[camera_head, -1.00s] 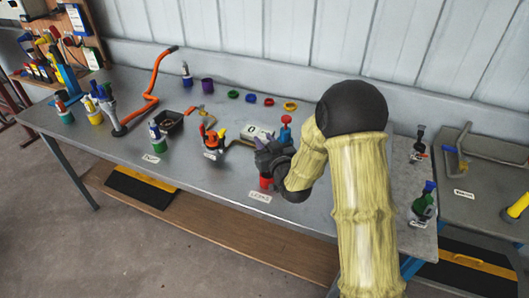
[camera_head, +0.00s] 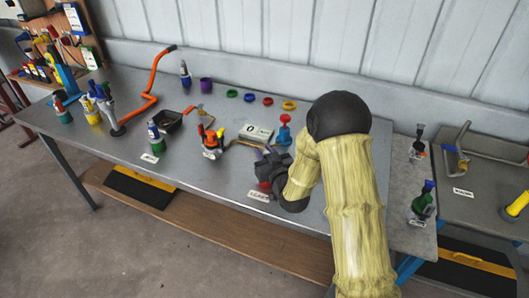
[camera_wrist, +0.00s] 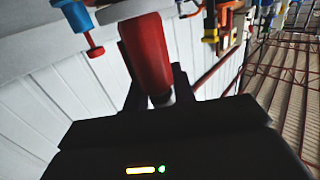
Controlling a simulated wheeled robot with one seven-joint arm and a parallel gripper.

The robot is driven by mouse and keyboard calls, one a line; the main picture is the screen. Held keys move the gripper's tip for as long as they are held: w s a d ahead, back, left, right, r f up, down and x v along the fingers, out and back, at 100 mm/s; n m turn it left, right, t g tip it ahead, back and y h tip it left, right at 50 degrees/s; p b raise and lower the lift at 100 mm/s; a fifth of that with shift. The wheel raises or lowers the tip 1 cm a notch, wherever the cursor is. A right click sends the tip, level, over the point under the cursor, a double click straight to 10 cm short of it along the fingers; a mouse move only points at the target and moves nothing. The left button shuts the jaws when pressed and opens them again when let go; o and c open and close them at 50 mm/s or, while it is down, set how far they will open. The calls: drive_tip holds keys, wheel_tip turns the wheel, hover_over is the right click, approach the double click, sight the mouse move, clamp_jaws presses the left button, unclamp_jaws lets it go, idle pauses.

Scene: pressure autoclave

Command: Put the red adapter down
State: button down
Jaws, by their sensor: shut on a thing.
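The red adapter (camera_head: 264,187) shows as a small red patch under my gripper (camera_head: 269,170) in the head view, close to the front edge of the grey bench (camera_head: 205,178). In the wrist view the red adapter (camera_wrist: 147,52) stands between the two dark fingers of my gripper (camera_wrist: 155,88), which is shut on it. My gripper and wrist hide much of it in the head view. Whether its lower end touches the bench cannot be told.
A white label (camera_head: 258,196) lies by the adapter at the bench's front edge. A blue-and-red part (camera_head: 284,130) stands behind my gripper, with a white display box (camera_head: 256,133) beside it. Bare bench lies between.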

drive_tip(key=shift+f, duration=0.15)
drive_tip(key=c, duration=1.1)
unclamp_jaws()
drive_tip(key=shift+c, duration=0.2)
drive_tip(key=shift+r+p, duration=0.4)
drive_tip(key=shift+r, duration=0.1)
drive_tip(key=shift+s+d+f, duration=0.15)
drive_tip(key=shift+s+f, duration=0.05)
drive_tip(key=shift+s, duration=0.1)
drive_tip(key=b+v, duration=0.1)
drive_tip(key=v, duration=1)
drive_tip(key=shift+s, duration=0.2)
drive_tip(key=shift+r, duration=0.1)
